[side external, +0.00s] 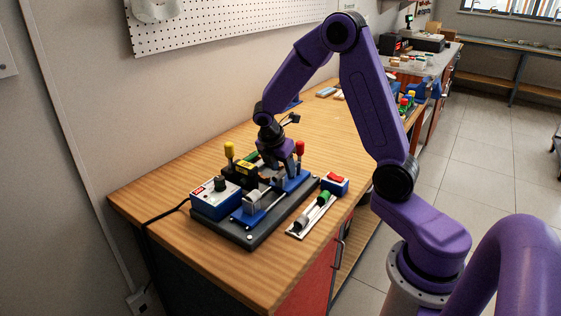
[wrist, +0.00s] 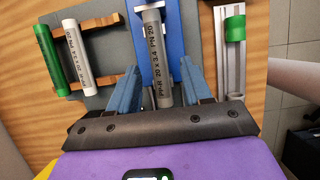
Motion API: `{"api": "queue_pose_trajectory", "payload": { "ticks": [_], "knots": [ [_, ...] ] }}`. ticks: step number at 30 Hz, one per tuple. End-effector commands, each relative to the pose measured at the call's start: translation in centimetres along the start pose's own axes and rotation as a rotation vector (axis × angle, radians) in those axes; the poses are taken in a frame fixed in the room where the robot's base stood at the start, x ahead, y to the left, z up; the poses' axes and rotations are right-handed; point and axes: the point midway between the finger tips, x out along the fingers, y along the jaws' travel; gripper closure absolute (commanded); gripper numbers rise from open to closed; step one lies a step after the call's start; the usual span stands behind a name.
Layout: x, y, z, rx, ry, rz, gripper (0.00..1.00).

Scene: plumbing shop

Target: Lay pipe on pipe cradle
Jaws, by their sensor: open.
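My gripper (wrist: 160,82) is open above the bench fixture, with its blue fingers on either side of a grey printed pipe (wrist: 153,50) in the wrist view. The pipe lies lengthwise between the fingers, over a blue plate (wrist: 175,32); I cannot tell whether either finger touches it. In the side view my gripper (side external: 278,174) hides most of this spot. A pale metal rail with grey and green pieces (wrist: 221,60) is right of the fingers in the wrist view. I cannot tell for sure which part is the pipe cradle.
A green pipe (wrist: 48,58) and a whitish pipe (wrist: 77,55) lie across wooden bars. A blue-and-white control box (side external: 216,200) and a red-topped switch box (side external: 335,184) flank the dark base plate (side external: 245,238). Yellow (side external: 229,150) and red (side external: 299,148) knobs stand up nearby. The bench front is clear.

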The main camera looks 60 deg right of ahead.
Motion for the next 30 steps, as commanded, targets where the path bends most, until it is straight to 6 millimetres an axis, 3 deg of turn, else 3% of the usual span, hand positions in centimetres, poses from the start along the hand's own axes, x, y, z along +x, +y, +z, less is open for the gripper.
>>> {"api": "queue_pose_trajectory", "payload": {
  "ticks": [5,21,30],
  "knots": [
    [-1.4,0.1,0.0,0.002,-0.001,0.005,0.51],
    [-12.4,0.1,-0.1,0.000,0.001,0.007,0.51],
    [-16.7,0.1,0.0,0.000,0.000,0.003,0.51]
  ]
}}
